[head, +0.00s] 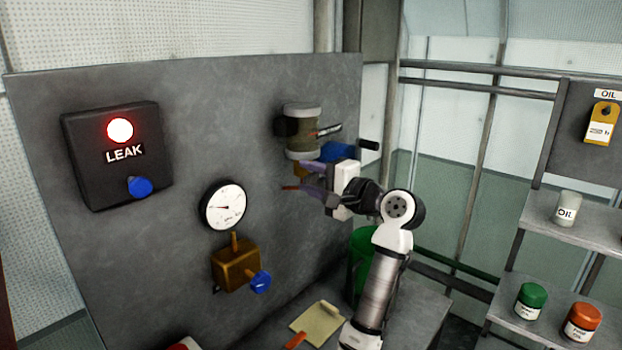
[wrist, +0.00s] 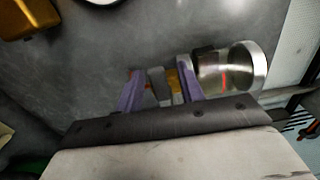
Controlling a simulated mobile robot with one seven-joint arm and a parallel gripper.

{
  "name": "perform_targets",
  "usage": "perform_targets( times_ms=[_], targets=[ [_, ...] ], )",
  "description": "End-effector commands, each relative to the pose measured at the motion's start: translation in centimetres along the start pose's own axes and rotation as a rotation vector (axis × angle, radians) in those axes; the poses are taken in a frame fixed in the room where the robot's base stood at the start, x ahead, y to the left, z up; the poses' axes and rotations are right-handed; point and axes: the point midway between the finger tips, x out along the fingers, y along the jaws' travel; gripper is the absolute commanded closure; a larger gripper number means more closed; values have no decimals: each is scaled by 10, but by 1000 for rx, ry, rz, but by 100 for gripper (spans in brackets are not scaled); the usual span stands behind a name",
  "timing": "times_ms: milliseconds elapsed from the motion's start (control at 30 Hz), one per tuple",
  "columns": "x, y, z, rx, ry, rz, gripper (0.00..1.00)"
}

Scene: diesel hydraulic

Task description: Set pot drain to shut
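The pot (head: 301,128), a clear bowl with metal caps, is mounted on the grey panel at upper centre. The wrist view shows it at upper right (wrist: 228,70). Beneath it in the head view is a small brass-coloured part (head: 298,170), probably its drain; its handle position is unclear. My gripper (head: 304,181) is just below the pot, at the panel. Its purple fingers are apart in the wrist view (wrist: 160,86). A grey block (wrist: 156,82) and a yellow piece (wrist: 174,80) show between them, with a gap on the left. Contact is unclear.
Left on the panel are a black box with a lit red LEAK lamp (head: 120,130), a white gauge (head: 223,206) and a brass valve with blue knob (head: 235,264). A green bucket (head: 361,255) stands behind my arm. Shelves at right hold an oil can (head: 565,208) and jars.

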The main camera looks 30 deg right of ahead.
Motion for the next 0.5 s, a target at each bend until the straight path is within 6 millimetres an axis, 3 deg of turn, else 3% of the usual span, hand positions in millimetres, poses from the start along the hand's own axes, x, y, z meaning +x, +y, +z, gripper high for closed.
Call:
perform_targets(
  times_ms=[167, 500],
  targets=[
    [-22, 3, -1, -2, 4, -2, 62],
    [-98, 3, -1, -2, 5, -2, 62]
  ],
)
